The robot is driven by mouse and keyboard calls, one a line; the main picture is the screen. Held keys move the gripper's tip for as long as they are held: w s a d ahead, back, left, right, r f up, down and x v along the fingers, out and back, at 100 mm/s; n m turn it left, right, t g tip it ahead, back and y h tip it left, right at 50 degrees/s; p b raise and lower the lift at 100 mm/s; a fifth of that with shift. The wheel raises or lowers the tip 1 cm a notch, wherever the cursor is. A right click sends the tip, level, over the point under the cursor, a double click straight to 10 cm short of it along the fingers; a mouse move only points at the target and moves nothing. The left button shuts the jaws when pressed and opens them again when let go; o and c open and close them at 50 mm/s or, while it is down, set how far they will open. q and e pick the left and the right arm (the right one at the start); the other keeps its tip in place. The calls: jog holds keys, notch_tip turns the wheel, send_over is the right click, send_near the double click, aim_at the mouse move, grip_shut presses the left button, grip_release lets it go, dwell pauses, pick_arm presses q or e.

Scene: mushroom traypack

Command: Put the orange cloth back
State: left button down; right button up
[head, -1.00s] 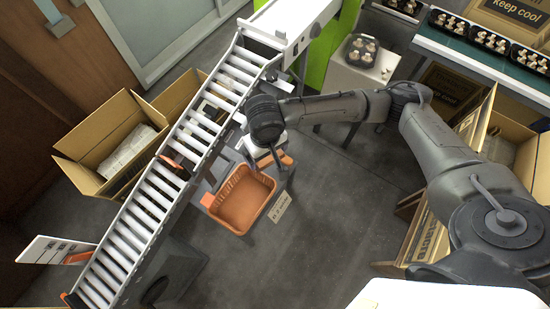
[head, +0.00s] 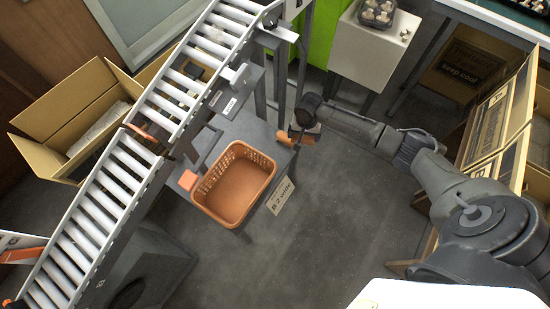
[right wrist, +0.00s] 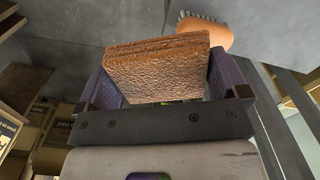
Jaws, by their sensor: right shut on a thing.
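The orange cloth (right wrist: 158,70) is a folded, rough-textured stack between the purple fingers of my right gripper in the right wrist view. My right gripper (head: 300,128) is shut on it. In the head view this gripper is small and dark, by the far right corner of the low grey stand (head: 232,130); the cloth is hard to tell apart there. A peach-orange brush with pale bristles (right wrist: 205,32) shows just beyond the cloth in the right wrist view, on a grey surface. I cannot tell whether they touch. My left gripper is not in view.
A roller conveyor (head: 118,178) runs along the left. A white cabinet (head: 372,52) bears a mushroom tray (head: 377,13). Open cartons stand at both sides. Floor right of the stand is clear.

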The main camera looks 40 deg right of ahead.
jog(key=shift+w+d+f, duration=0.1)
jog(key=shift+w+d, duration=0.2)
jog(key=shift+d, duration=0.15)
jog(key=shift+w+f, duration=0.2)
jog(key=b, duration=0.6)
send_over(275, 158)
jog(key=f, duration=0.4)
jog(key=d+f, duration=0.1)
jog(key=f, duration=0.1)
jog(key=shift+s+f, duration=0.15)
jog(key=shift+a+f+b, duration=0.25)
jog(key=shift+a+b, duration=0.15)
jog(key=shift+a, duration=0.2)
notch_tip(275, 158, down, 4)
jog(key=b, duration=0.3)
jog(key=o, duration=0.5)
jog(key=shift+f, duration=0.1)
jog(key=shift+o, duration=0.2)
